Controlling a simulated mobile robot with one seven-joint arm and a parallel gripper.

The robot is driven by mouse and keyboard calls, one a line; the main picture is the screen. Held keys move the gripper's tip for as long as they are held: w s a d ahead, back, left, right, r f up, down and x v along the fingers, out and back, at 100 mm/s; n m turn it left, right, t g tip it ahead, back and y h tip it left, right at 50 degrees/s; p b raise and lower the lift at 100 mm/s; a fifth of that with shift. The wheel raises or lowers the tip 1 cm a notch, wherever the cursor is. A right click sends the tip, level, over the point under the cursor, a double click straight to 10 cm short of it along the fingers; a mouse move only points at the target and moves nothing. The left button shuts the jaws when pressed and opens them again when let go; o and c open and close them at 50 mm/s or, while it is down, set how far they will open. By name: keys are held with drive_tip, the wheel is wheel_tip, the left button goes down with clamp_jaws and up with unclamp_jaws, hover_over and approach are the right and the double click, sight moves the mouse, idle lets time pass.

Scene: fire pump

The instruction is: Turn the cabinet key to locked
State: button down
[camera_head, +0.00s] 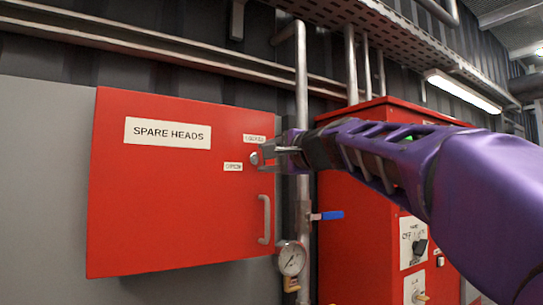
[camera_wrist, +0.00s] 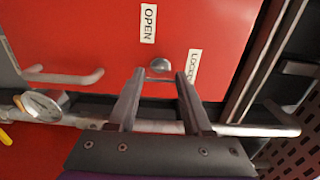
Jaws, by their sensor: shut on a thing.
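The red cabinet (camera_head: 170,200) labelled SPARE HEADS fills the left of the head view. Its round metal lock (camera_head: 255,158) is near the right edge, and it also shows in the wrist view (camera_wrist: 160,65). An OPEN label (camera_wrist: 148,24) and a LOCKED label (camera_wrist: 193,66) sit beside the lock. My gripper (camera_head: 272,153) reaches in from the right to the lock. In the wrist view its fingertips (camera_wrist: 164,79) are shut on the small key (camera_wrist: 161,79) just in front of the lock. The fingers hide much of the key, so I cannot tell its exact angle.
A metal door handle (camera_head: 265,220) is below the lock. A vertical pipe (camera_head: 302,75), a pressure gauge (camera_head: 292,259) and a blue valve lever (camera_head: 331,215) stand right of the cabinet. A red control cabinet (camera_head: 345,245) is behind my arm.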

idle(0.4)
drive_tip(key=shift+c, duration=1.6)
unclamp_jaws()
drive_tip(key=shift+s+d, duration=0.1)
drive_tip(key=shift+s, duration=0.05)
